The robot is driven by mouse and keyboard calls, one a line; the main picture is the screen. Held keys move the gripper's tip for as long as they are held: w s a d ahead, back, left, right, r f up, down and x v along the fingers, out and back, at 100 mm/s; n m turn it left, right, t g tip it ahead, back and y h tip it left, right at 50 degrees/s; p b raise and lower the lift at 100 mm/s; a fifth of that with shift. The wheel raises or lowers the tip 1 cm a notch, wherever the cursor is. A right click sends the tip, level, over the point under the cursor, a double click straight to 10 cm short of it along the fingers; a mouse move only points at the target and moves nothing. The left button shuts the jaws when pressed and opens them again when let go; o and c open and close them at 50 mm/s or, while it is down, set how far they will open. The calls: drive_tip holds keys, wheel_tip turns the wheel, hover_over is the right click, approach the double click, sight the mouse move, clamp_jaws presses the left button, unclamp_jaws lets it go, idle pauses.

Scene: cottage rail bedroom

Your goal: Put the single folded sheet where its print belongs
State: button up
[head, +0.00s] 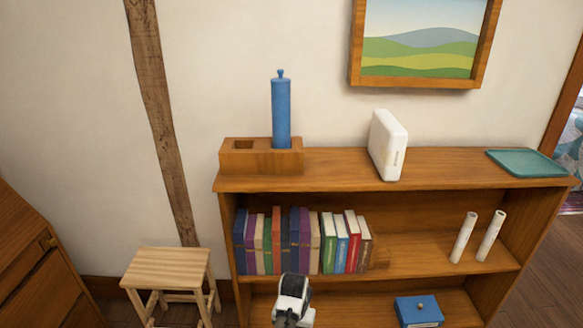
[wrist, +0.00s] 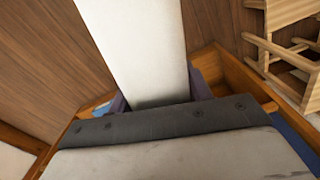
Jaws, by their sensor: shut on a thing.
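In the wrist view my gripper (wrist: 160,93) is shut on a long, flat white thing (wrist: 135,45), which runs up and out of the top of the picture. Its dark fingers show at both sides of it. No print shows on its visible face, so I cannot tell whether it is the single folded sheet. In the head view only a white and black part of my arm shows at the bottom, in front of the bookcase (head: 350,184); the held thing does not show there. No other folded sheet is recognisable.
The bookcase holds a row of books (head: 301,240), two white rolls (head: 463,238) and a blue box (head: 418,310). On top are a blue cylinder (head: 281,112) in a wooden block (head: 245,158), a white case (head: 388,146) and a green tray (head: 527,162). A stool (head: 168,263) stands left.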

drive_tip(key=s+f+n, duration=0.1)
drive_tip(key=f, duration=0.1)
drive_tip(key=s+f+n, duration=0.1)
drive_tip(key=s+f, duration=0.2)
drive_tip(key=f, duration=0.2)
drive_tip(key=shift+s+a+n+b, duration=0.2)
drive_tip(key=shift+s+n+b, duration=0.1)
drive_tip(key=shift+s+n, duration=0.1)
